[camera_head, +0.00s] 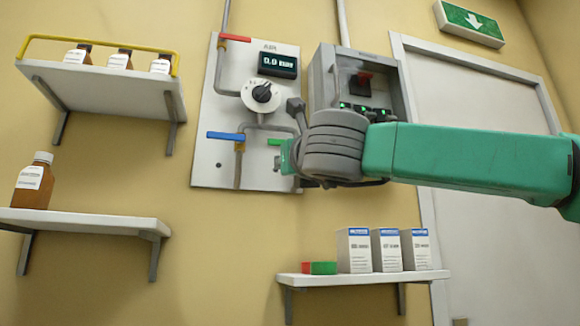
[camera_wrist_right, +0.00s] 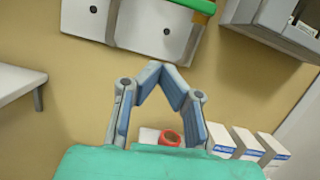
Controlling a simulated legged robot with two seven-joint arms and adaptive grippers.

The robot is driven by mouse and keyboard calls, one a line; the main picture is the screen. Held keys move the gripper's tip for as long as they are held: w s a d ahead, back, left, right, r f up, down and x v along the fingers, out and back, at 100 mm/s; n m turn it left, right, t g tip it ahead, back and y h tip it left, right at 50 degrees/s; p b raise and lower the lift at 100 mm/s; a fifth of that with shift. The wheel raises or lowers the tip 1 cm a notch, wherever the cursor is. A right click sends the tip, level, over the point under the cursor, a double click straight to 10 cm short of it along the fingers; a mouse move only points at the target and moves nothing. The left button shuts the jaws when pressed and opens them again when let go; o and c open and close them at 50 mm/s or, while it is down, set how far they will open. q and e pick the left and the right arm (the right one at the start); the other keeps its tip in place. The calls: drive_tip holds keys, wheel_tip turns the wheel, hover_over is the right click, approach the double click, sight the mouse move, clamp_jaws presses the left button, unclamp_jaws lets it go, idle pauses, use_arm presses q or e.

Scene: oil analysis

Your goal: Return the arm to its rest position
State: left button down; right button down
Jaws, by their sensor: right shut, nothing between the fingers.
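My right arm (camera_head: 465,157) comes in from the right in the head view, green with a grey wrist (camera_head: 335,147). Its wrist is in front of the lower right of the wall panel, and the fingers cannot be made out there. In the right wrist view my right gripper (camera_wrist_right: 158,68) is shut, its blue-grey fingers meeting at the tips with nothing between them. My left gripper is in neither view.
The wall panel (camera_head: 210,150) has a dial (camera_head: 262,93), a display and coloured valve handles. A grey switch box (camera_head: 322,75) is right of it. Bottle shelves are left.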

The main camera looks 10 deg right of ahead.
drive_tip(key=shift+a, duration=0.25)
